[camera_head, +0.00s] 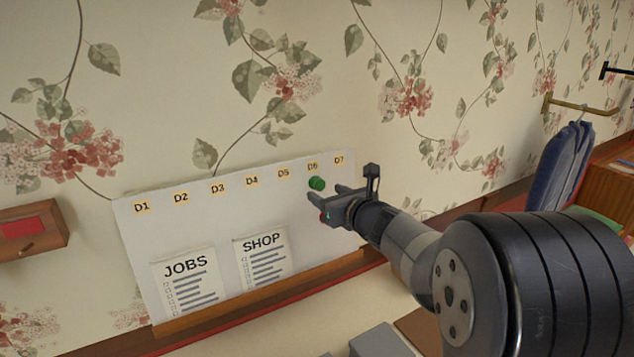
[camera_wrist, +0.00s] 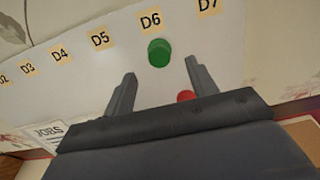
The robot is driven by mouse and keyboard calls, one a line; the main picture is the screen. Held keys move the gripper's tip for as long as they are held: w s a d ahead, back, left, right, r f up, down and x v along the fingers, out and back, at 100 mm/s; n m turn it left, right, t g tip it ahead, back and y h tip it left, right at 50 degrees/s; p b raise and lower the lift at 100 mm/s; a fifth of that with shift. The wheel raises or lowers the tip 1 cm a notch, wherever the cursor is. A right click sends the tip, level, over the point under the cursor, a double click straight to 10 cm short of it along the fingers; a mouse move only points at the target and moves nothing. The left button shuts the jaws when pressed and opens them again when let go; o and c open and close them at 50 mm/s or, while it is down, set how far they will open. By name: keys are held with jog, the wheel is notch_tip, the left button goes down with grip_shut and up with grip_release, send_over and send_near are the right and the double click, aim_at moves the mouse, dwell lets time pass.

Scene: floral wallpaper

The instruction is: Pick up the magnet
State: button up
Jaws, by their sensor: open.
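A green round magnet (camera_head: 316,183) sits on the white board (camera_head: 215,220) just below the D6 label. It also shows in the wrist view (camera_wrist: 159,53), ahead of the fingertips and between their lines. A red magnet (camera_wrist: 186,96) shows in the wrist view close to the right finger, partly hidden by my gripper. In the head view only a bit of red (camera_head: 323,216) shows by the fingers. My gripper (camera_head: 323,192) is open and empty in front of the board's right part, just below the green magnet. I cannot tell whether it touches the board.
The board carries labels D1 to D7 along its top, and JOBS (camera_head: 186,283) and SHOP (camera_head: 262,259) sheets. A wooden ledge (camera_head: 260,293) runs below it. A wooden box (camera_head: 28,230) is on the left wall. A blue garment (camera_head: 562,170) hangs at right.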

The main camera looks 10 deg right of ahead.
aim_at(321, 187)
jog(key=x, duration=0.2)
jog(key=p+x, duration=0.1)
jog(key=x, duration=0.1)
jog(key=shift+w+r, duration=0.15)
jog(key=shift+r, duration=0.05)
jog(key=shift+c, duration=0.4)
jog(key=c, duration=0.9)
